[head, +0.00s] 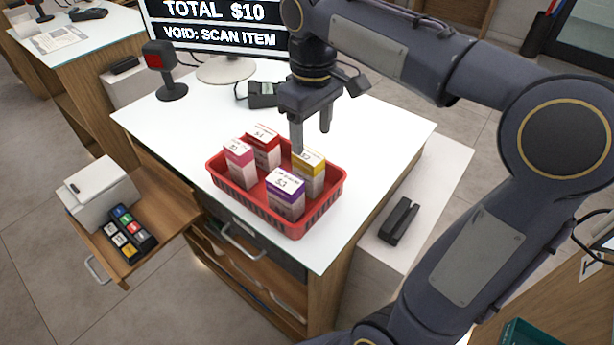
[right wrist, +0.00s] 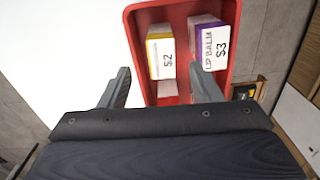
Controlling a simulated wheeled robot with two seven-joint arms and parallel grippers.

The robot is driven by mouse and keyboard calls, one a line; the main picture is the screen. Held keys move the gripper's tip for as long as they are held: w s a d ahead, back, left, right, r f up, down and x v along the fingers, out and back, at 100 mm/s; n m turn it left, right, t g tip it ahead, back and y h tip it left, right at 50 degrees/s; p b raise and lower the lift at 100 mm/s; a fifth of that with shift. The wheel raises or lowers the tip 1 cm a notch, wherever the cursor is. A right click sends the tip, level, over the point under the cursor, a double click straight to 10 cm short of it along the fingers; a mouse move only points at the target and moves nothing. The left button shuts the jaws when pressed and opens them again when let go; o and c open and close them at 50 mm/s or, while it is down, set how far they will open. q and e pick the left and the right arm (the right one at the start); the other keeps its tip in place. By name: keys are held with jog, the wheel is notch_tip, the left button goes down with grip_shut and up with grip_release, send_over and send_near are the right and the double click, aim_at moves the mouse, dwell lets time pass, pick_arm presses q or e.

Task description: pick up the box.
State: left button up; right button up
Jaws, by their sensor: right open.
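A red basket (head: 296,228) on the white counter holds several small boxes. They are a pink $1 box (head: 240,164), a red-topped box (head: 263,147), a yellow-topped $2 box (head: 308,173) and a purple-topped $3 lip balm box (head: 286,196). My right gripper (head: 311,142) is open and empty, pointing down above the back edge of the basket, near the yellow box. In the right wrist view, the yellow $2 box (right wrist: 161,52) lies ahead, between the lines of the open fingers (right wrist: 160,72), and the purple box (right wrist: 209,42) is right of it. My left gripper is out of view.
A checkout monitor (head: 215,28) and a red-faced scanner (head: 163,70) stand at the back of the counter (head: 175,130). A black stapler-like object (head: 399,221) lies on the lower right ledge. An open drawer (head: 175,207) sticks out at left. The counter's left part is clear.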

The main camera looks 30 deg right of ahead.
aim_at(309, 155)
jog(key=f, duration=0.7)
jog(key=shift+w+a+f, duration=0.15)
jog(key=shift+w+f, duration=0.1)
jog(key=shift+f, duration=0.05)
jog(key=c, duration=1.1)
